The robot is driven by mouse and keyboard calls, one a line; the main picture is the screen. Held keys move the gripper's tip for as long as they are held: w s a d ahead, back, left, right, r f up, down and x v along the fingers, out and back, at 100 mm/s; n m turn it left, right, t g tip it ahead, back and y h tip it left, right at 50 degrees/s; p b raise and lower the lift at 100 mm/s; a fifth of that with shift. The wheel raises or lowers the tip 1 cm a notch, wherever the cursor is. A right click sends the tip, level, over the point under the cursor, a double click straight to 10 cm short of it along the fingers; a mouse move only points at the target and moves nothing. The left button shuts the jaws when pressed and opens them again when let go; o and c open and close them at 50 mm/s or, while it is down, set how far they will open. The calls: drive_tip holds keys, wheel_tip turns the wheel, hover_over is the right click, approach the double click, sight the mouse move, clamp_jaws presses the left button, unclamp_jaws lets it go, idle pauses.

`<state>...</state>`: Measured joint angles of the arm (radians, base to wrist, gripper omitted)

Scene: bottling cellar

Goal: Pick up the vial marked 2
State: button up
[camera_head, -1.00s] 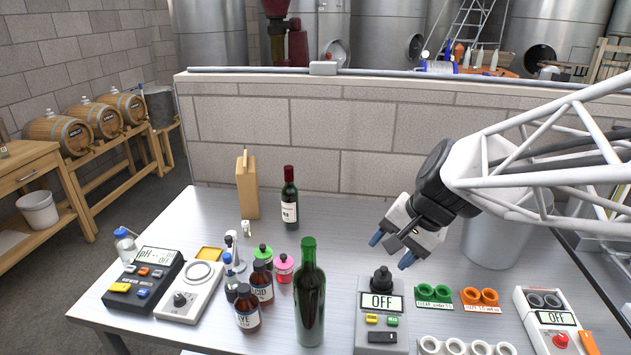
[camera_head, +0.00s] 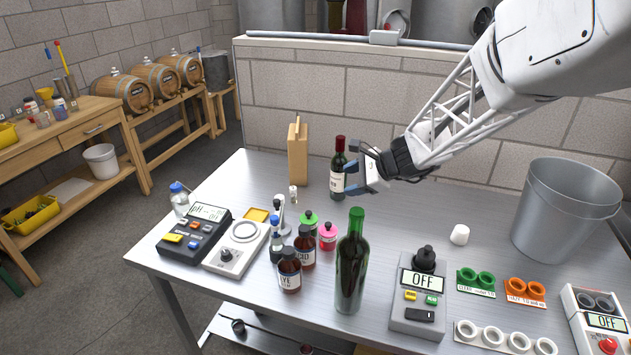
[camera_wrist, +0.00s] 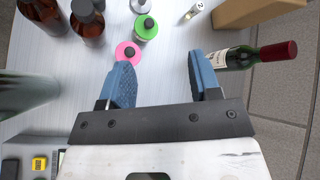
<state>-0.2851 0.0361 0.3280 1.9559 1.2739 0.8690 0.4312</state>
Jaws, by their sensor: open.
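A small vial with a pale label (camera_head: 293,194) stands in front of the wooden box; its mark is too small to read for sure. My gripper (camera_head: 352,178) is open and empty, above the table beside the dark wine bottle (camera_head: 338,168), right of the vial. In the wrist view its two blue fingertips (camera_wrist: 158,66) are wide apart with bare table between them.
The wooden box (camera_head: 298,150) stands behind the vial. Pink-capped (camera_head: 327,236) and green-capped (camera_head: 309,219) jars, brown bottles (camera_head: 290,268) and a green bottle (camera_head: 351,262) crowd the front. A white cylinder (camera_head: 459,234) and a bucket (camera_head: 568,210) stand right.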

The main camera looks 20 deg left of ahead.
drive_tip(key=w+a+f+m+t+y, duration=0.1)
drive_tip(key=w+a+f+m, duration=0.3)
drive_tip(key=w+a+f, duration=0.4)
drive_tip(key=m+t+y, duration=0.1)
drive_tip(key=m+t, duration=0.1)
drive_tip(key=m, duration=0.3)
approach(295, 192)
drive_tip(key=x, duration=0.5)
drive_tip(key=shift+w+d+f, duration=0.1)
drive_tip(key=shift+w+f, duration=0.2)
drive_tip(key=shift+f, duration=0.1)
drive_tip(key=shift+x, duration=1.3)
drive_tip(key=shift+x, duration=2.6)
drive_tip(key=shift+r, duration=0.15)
